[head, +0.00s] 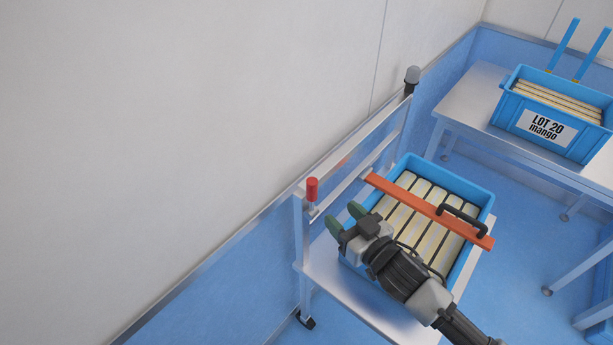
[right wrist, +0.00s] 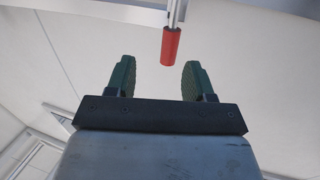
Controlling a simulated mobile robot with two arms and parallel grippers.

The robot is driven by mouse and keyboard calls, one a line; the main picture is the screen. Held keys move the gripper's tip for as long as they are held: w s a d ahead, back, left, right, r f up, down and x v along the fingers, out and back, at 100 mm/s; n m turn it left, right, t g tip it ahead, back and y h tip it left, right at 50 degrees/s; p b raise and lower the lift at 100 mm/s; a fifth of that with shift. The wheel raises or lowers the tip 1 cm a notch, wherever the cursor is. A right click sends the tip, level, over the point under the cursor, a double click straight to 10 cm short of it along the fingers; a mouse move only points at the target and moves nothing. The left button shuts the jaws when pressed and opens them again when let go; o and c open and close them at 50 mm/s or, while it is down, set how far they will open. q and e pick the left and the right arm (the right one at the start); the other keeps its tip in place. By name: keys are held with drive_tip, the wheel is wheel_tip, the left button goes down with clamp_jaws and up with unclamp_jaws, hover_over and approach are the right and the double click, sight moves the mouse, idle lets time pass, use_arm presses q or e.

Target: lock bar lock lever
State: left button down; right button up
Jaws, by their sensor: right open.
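The lock lever has a red grip (head: 312,189) and stands upright on the near post of the metal cart frame in the head view. In the right wrist view the red grip (right wrist: 172,46) shows ahead of the fingers, nearer the right finger. The orange lock bar (head: 420,207) with a black handle (head: 462,215) lies across the blue crate (head: 480,190) of pale packs on the cart. My right gripper (head: 343,219) is open and empty, below and right of the red grip and apart from it. My left gripper is not in view.
The metal cart (head: 345,290) stands close to the pale wall (head: 180,130). A grey-capped post (head: 411,80) rises at the frame's far end. A second blue crate (head: 535,125), labelled LOT 20 mango, sits on a table (head: 462,100) at the right. Blue floor separates them.

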sight(307, 183)
drive_tip(key=shift+n+y, duration=0.5)
drive_tip(key=shift+y, duration=0.3)
drive_tip(key=x, duration=0.3)
drive_tip(key=r+p+x, duration=0.1)
drive_tip(key=x, duration=0.7)
drive_tip(key=shift+s+a+r+p, duration=0.15)
drive_tip(key=shift+s+a+p, duration=0.15)
drive_tip(key=shift+a, duration=0.2)
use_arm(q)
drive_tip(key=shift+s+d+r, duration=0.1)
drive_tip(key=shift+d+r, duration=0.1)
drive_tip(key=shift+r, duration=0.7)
use_arm(e)
clamp_jaws()
